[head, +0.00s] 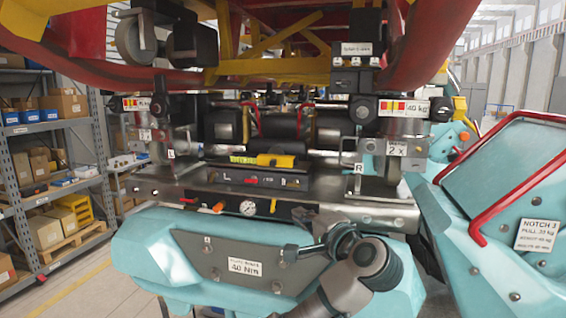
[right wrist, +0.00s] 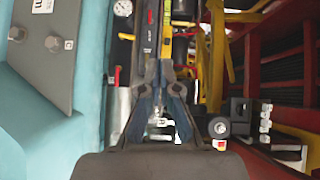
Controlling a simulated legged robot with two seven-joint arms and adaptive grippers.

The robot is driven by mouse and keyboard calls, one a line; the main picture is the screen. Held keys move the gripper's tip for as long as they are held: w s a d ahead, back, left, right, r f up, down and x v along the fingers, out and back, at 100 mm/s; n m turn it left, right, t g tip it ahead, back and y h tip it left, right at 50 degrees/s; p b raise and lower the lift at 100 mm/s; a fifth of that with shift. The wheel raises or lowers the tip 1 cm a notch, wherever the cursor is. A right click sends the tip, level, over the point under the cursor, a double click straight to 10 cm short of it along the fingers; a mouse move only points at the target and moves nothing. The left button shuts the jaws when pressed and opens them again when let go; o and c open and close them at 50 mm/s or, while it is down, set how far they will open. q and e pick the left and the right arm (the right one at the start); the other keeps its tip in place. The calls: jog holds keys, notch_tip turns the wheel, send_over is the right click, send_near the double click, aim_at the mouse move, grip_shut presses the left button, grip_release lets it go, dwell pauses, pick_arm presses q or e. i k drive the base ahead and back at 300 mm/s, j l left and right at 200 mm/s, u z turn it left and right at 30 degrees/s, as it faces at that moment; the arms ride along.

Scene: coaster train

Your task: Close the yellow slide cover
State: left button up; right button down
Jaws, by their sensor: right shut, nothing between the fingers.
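A yellow cover (head: 276,160), which looks like the slide cover, sits on the metal panel (head: 335,205) under the coaster train, above a dark strip with small labels. A yellow-green strip lies just left of it. I cannot tell how far the cover is slid. My left gripper is not in view.
A pressure gauge (head: 248,207) and an orange lever (head: 218,207) are on the panel's front. A grey plate (head: 215,262) is bolted to the teal body. Red handrails (head: 477,220) stand at right. Shelves with boxes (head: 45,232) are at left. The red train underside hangs above.

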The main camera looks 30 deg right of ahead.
aim_at(263, 160)
jog(key=i+l, duration=0.75)
jog(key=l, duration=0.15)
